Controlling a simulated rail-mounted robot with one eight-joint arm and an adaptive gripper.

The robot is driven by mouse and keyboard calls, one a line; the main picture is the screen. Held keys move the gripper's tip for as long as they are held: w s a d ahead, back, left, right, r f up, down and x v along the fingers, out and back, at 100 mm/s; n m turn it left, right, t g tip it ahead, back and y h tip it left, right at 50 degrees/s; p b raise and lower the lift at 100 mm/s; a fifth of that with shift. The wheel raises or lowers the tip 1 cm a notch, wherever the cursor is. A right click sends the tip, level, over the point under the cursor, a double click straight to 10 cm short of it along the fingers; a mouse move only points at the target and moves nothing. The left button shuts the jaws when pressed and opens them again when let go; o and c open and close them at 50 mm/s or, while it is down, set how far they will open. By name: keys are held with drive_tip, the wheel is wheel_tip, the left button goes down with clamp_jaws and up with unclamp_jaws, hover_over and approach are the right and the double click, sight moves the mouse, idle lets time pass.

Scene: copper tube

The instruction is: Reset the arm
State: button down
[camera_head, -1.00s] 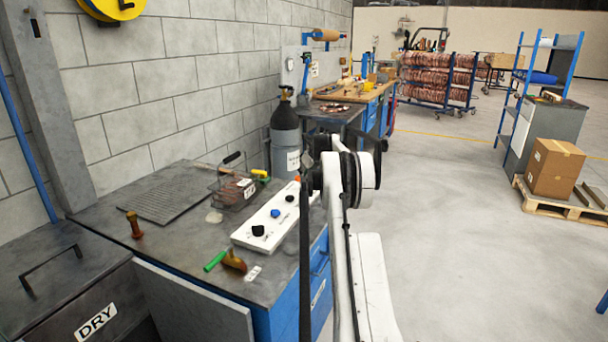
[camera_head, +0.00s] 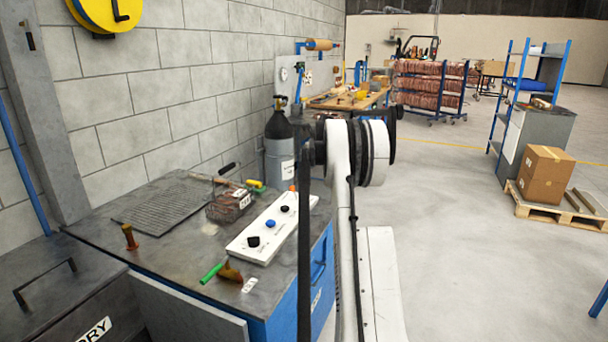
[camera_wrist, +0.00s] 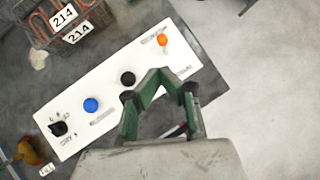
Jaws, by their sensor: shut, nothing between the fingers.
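My white arm (camera_head: 340,220) rises in front of the workbench in the head view, with a black and white joint at its top. The gripper itself is not visible in that view. In the wrist view my gripper (camera_wrist: 160,73) shows green-lined fingers with their tips together and nothing between them. It overlaps the right part of a white control panel (camera_wrist: 112,100) in the picture. The panel also lies on the workbench (camera_head: 175,250) in the head view, left of my arm.
A wire basket (camera_head: 228,205) with tag 214, a grey gas cylinder (camera_head: 279,150), a green-handled tool (camera_head: 212,272) and a brown-handled tool (camera_head: 129,236) are on or by the bench. A cardboard box (camera_head: 547,174) sits on a pallet at right. The floor (camera_head: 450,230) between is clear.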

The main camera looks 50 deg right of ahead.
drive_tip(key=shift+s+a+r, duration=0.15)
drive_tip(key=shift+r, duration=0.4)
drive_tip(key=w+a+r+n, duration=0.2)
drive_tip(key=a+r+n, duration=0.25)
drive_tip(key=a, duration=0.65)
drive_tip(key=w+a+r+n, duration=0.2)
drive_tip(key=a+r+n, duration=0.3)
drive_tip(key=a, duration=0.6)
drive_tip(key=s+a+r+n, duration=0.2)
drive_tip(key=a+n, duration=0.1)
drive_tip(key=a, duration=0.4)
drive_tip(key=s+a+r+n+y+p, duration=0.1)
drive_tip(key=s+a+r+n, duration=0.1)
drive_tip(key=a, duration=0.5)
drive_tip(key=s+a+r+n, duration=0.2)
drive_tip(key=a+n, duration=0.1)
drive_tip(key=a, duration=0.5)
drive_tip(key=s+a+f+n, duration=0.2)
drive_tip(key=s+a+n, duration=0.85)
drive_tip(key=a, duration=0.65)
drive_tip(key=s+a+f+n, duration=0.4)
drive_tip(key=s+a+n, duration=0.1)
drive_tip(key=s, duration=0.4)
drive_tip(key=s+a+f+n+y+p, duration=0.1)
drive_tip(key=s+a+f+n, duration=0.4)
drive_tip(key=s, duration=0.4)
drive_tip(key=shift+a+f, duration=0.15)
drive_tip(key=shift+a, duration=0.55)
